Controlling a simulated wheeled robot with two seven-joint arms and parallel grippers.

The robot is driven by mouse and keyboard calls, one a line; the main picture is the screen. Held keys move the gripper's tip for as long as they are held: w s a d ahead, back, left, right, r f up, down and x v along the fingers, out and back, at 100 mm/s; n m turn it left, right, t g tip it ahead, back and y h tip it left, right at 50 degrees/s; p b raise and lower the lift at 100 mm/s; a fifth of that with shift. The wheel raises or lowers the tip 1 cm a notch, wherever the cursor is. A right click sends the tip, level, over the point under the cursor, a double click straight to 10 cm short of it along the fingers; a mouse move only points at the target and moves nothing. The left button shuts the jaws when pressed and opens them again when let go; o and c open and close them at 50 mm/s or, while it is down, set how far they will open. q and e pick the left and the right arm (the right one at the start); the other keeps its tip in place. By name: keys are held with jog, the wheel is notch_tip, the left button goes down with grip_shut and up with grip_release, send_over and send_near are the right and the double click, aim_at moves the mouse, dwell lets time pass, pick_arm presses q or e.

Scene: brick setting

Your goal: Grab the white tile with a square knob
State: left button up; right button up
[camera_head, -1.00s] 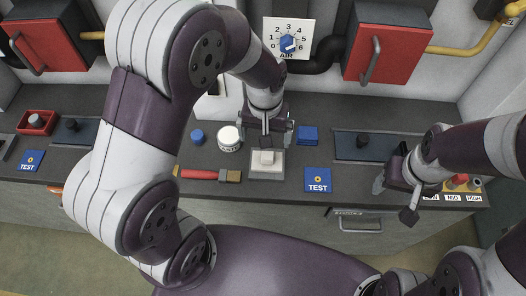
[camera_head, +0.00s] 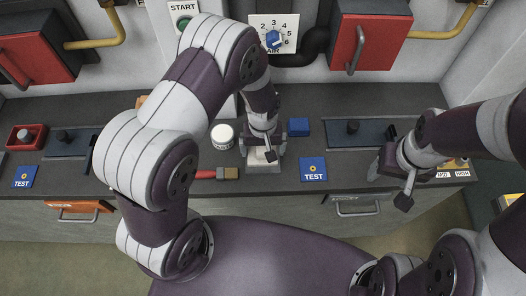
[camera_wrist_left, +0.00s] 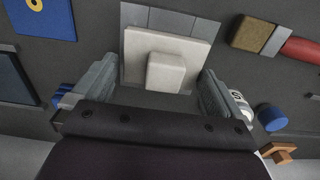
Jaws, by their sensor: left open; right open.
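The white tile (camera_wrist_left: 195,48) with a square knob (camera_wrist_left: 165,72) lies on a grey tiled patch (camera_wrist_left: 180,20) of the counter, seen from above in the left wrist view. My left gripper (camera_wrist_left: 166,90) is open, with one finger on each side of the knob. In the head view the tile (camera_head: 262,166) is partly hidden under my left gripper (camera_head: 263,150). My right gripper (camera_head: 388,180) is open and empty over the counter at the right.
A brush with a red handle (camera_head: 205,174) lies left of the tile, with a white labelled jar (camera_head: 222,136) behind it. A blue TEST card (camera_head: 313,169) and a blue block (camera_head: 299,127) lie to the right. Red boxes (camera_head: 368,42) hang on the wall.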

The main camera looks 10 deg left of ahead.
pick_arm(q)
jog(key=shift+f, duration=0.15)
jog(key=shift+a, duration=0.1)
jog(key=shift+c, duration=1.2)
jog(key=c, duration=0.6)
